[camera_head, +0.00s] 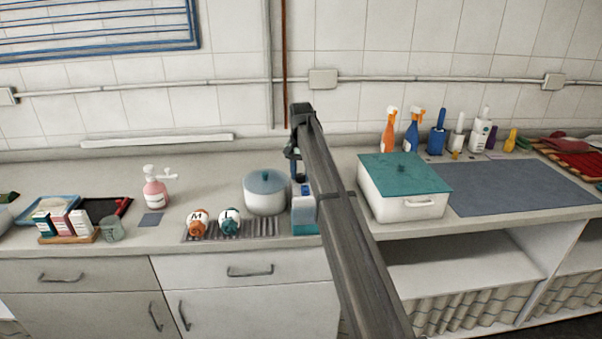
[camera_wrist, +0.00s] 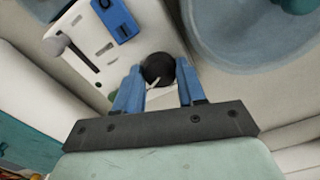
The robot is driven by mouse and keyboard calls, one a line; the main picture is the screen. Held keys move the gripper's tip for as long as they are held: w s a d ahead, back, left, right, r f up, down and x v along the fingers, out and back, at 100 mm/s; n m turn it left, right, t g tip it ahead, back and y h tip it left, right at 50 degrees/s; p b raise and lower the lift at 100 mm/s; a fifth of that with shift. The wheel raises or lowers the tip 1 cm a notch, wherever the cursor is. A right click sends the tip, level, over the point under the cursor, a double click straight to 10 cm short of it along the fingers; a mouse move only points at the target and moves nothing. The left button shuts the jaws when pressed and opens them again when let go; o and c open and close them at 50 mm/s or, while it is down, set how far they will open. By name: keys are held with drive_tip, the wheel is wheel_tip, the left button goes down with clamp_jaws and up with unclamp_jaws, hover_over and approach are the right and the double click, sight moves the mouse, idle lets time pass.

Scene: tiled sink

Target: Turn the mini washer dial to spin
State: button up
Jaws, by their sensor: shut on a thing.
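The mini washer appears to be the round white tub (camera_head: 265,203) with a blue-grey lid, on the counter left of my arm. The lid fills the upper right of the wrist view (camera_wrist: 235,35). Beside it, a pale panel (camera_wrist: 88,32) carries a black round dial (camera_wrist: 158,66) with a small white mark, a dark slot with a grey lever, and a blue block. My gripper (camera_wrist: 157,76) has its two blue fingers on either side of the dial, shut on it. In the head view my arm hides most of the gripper and the dial; any dial lettering is unreadable.
A white box with a teal lid (camera_head: 405,175) stands close on the right. Two round lettered containers (camera_head: 197,222) sit on a rack at the front left. A pink pump bottle (camera_head: 155,192) is farther left. Spray bottles (camera_head: 388,130) line the back right.

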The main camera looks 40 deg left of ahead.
sight(302, 175)
drive_tip(key=shift+m, duration=1.6)
drive_tip(key=o, duration=1.1)
drive_tip(key=shift+c, duration=0.2)
wheel_tip(302, 175, up, 14)
drive_tip(key=shift+w+f, duration=0.1)
